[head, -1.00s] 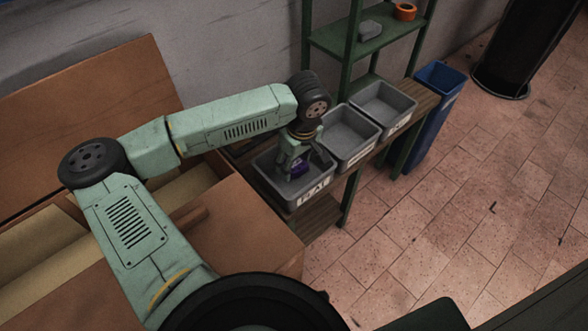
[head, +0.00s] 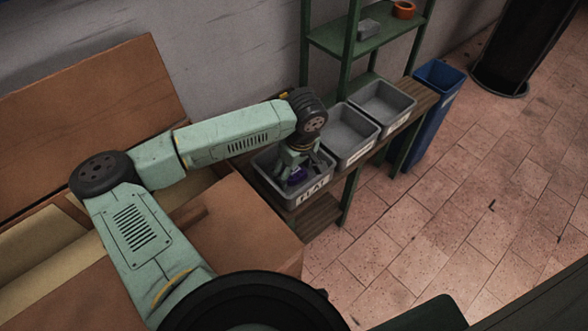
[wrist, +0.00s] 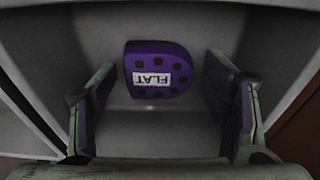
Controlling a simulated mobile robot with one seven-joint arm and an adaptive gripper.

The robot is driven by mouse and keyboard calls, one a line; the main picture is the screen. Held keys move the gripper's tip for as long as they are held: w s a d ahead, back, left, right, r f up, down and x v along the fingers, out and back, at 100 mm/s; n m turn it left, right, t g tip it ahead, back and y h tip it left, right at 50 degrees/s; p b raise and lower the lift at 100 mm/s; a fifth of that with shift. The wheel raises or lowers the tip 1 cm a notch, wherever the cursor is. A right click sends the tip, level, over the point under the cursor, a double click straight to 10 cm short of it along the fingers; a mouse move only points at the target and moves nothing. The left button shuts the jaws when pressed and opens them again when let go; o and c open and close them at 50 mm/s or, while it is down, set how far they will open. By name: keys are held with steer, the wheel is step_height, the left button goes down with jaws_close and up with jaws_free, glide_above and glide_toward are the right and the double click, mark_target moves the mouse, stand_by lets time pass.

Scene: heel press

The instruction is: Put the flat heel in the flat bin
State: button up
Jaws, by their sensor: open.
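The flat heel (wrist: 158,62) is a purple block with a rounded end, dark dots and a white label reading FLAT. In the wrist view it lies inside a grey bin, between and beyond my fingers, with clear space on both sides. The flat bin (head: 313,190) is a grey open box labelled FLAT on its front, the nearest in the row. My gripper (wrist: 163,110) is open, pointing down into this bin, with fingers apart and not touching the heel. In the head view my gripper (head: 292,176) partly hides the purple heel and the bin's inside.
Two more grey bins, a middle one (head: 347,134) and a far one (head: 381,103), stand empty beside it on a wooden bench. A green shelf (head: 345,40) rises behind. A blue waste bin (head: 436,95) stands past the bench. The tiled floor at right is clear.

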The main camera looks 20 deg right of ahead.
mark_target(299, 177)
steer(key=shift+r, duration=0.1)
steer(key=shift+r+p, duration=0.2)
steer(key=shift+p, duration=0.1)
step_height(299, 177, up, 12)
steer(key=s+b, duration=0.1)
steer(key=shift+s+d+f+b, duration=0.2)
steer(key=shift+s+d+b, duration=0.1)
steer(key=shift+s, duration=0.05)
